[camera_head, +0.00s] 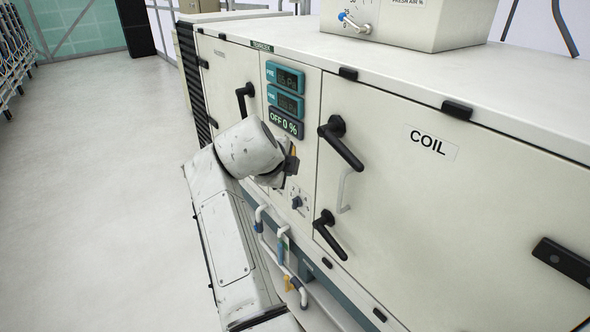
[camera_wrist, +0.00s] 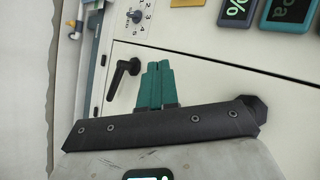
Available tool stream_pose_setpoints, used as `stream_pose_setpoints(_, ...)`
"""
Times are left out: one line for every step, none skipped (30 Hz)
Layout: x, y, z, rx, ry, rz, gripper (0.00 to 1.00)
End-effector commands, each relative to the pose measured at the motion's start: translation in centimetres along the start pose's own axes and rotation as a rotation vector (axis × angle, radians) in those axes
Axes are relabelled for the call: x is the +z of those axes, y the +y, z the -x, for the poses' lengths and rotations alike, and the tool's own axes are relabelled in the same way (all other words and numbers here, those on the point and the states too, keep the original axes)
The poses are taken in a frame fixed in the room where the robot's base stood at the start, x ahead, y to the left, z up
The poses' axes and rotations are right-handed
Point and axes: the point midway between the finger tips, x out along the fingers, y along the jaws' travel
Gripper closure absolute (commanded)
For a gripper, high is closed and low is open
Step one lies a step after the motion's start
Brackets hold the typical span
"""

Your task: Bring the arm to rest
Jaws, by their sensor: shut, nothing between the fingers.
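My gripper (camera_wrist: 157,66) shows in the wrist view with its two teal fingers together and nothing between them. It is in front of a pale cabinet panel, with a black lever handle (camera_wrist: 122,75) just left of the fingers in the picture. Whether it touches the panel cannot be told. In the head view my white arm reaches up along the cabinet (camera_head: 480,200), and my gripper (camera_head: 291,163) is mostly hidden behind the wrist, near the control panel.
Black handles (camera_head: 340,142) stick out from the cabinet front. A control panel with displays (camera_head: 285,103) reads "OFF 0 %", and a dial (camera_head: 298,202) sits below. White pipes (camera_head: 270,235) run low along the front. A box (camera_head: 410,22) stands on top. Open floor (camera_head: 90,180) lies left.

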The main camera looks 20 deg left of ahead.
Motion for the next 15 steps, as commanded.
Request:
stream_pose_setpoints(0.2,0.0,0.4,0.001,0.0,0.001,1.0)
stream_pose_setpoints(0.3,0.0,0.6,0.001,0.0,0.001,1.0)
stream_pose_setpoints(0.3,0.0,0.7,0.001,0.0,0.001,1.0)
stream_pose_setpoints(0.1,0.1,0.6,0.004,0.003,0.004,1.0)
stream_pose_setpoints(-0.3,0.5,0.2,0.008,0.007,0.013,1.0)
stream_pose_setpoints(-1.2,0.9,-0.3,0.016,0.014,0.029,1.0)
stream_pose_setpoints(-2.0,1.5,-0.9,0.026,0.02,0.046,1.0)
stream_pose_setpoints(-3.0,2.1,-1.5,0.036,0.028,0.067,1.0)
stream_pose_setpoints(-4.6,3.2,-2.4,0.053,0.039,0.101,1.0)
stream_pose_setpoints(-6.0,4.1,-3.1,0.067,0.047,0.13,1.0)
stream_pose_setpoints(-7.3,5.0,-3.8,0.082,0.053,0.161,1.0)
stream_pose_setpoints(-9.2,6.3,-4.7,0.104,0.062,0.205,1.0)
stream_pose_setpoints(-10.7,7.3,-5.3,0.121,0.066,0.238,1.0)
stream_pose_setpoints(-12.1,8.3,-5.8,0.137,0.07,0.271,1.0)
stream_pose_setpoints(-14.0,9.8,-6.4,0.162,0.074,0.315,1.0)
